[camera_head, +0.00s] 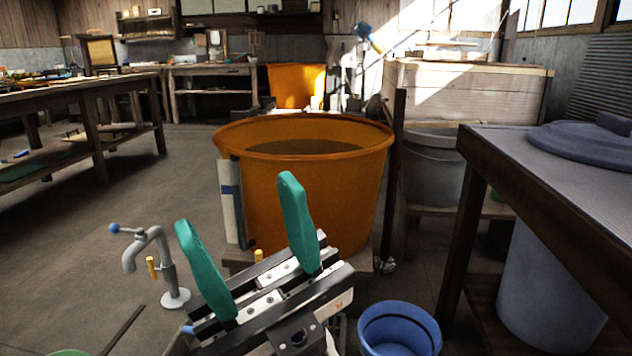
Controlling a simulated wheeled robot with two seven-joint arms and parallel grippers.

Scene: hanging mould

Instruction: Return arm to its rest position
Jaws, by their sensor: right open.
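My right gripper (235,202) is in the lower middle of the head view, in front of the large orange tub. Its two green fingers stand wide apart and point up in the picture, with nothing between them. My left gripper is not in view. I cannot make out a mould in this view.
The orange tub (350,190) holds something dark and stands just beyond the gripper. A grey tap (160,265) is at left, a blue bucket (400,330) at lower right. A dark table (545,165) stands at right, a wooden workbench (85,90) at far left. Left floor is largely clear.

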